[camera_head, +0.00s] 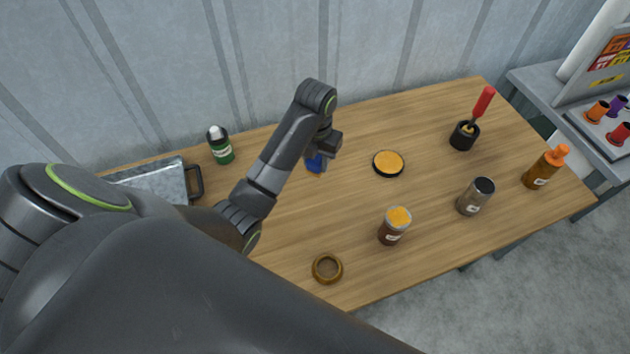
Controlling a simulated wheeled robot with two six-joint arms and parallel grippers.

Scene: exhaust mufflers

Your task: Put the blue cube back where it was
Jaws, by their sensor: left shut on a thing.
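The blue cube (315,163) shows as a small blue patch under my left gripper (318,152), which is shut on it. The gripper hides much of the cube. Both are over the back middle of the wooden table (290,215), left of a round black dish with an orange-yellow top. I cannot tell whether the cube touches the table. My right gripper is not in view.
The dish (388,163), a jar with an orange lid (394,225), a brown ring (327,268), a grey cup (475,196), an orange-topped bottle (544,168), a black pot (464,135), a green bottle (220,145) and a metal box (155,178) stand around.

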